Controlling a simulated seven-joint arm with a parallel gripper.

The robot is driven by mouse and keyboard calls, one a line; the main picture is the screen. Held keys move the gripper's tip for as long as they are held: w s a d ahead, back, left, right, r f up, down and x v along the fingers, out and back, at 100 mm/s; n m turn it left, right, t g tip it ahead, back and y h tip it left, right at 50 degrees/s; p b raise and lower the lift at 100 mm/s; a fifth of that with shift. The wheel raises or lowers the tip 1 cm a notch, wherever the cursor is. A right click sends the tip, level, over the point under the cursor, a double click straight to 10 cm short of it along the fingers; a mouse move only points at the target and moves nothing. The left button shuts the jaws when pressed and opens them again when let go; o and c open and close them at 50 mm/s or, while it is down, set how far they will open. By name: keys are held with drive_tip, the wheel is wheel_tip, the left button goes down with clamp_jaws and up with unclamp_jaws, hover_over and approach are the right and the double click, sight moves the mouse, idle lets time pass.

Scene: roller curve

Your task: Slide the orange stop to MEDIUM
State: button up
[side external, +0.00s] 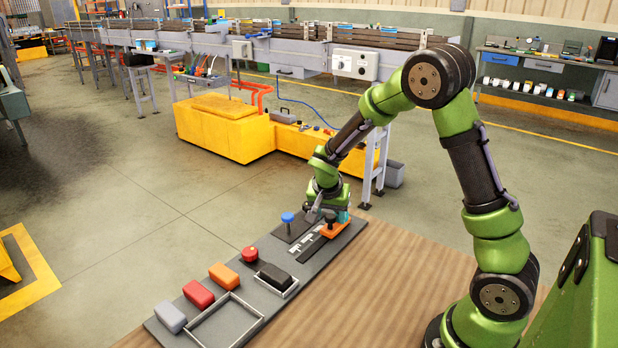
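The orange stop (335,229) sits at the far right end of a dark slider track (311,248) on the grey board. A strip of white markings (301,246) runs along the track's left side; its words are too small to read, so I cannot tell which mark is MEDIUM. My gripper (330,214) points down right at the stop, from above and slightly behind it. The fingers are small and partly merged with the stop, so I cannot tell whether they touch it or are closed. A small teal patch (343,217) shows beside the fingers.
Left of the track stands a blue knob (287,218). Nearer are a red button (250,254), a black block in a tray (275,276), orange (223,276), red (198,294) and grey (171,317) blocks, and an empty frame (254,321). The wooden table (375,285) is clear on the right.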

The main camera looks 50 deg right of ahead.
clamp_jaws()
drive_tip(key=shift+a, duration=0.1)
drive_tip(key=a, duration=0.5)
unclamp_jaws()
drive_tip(key=v, duration=1.7)
drive_tip(key=shift+d, duration=0.1)
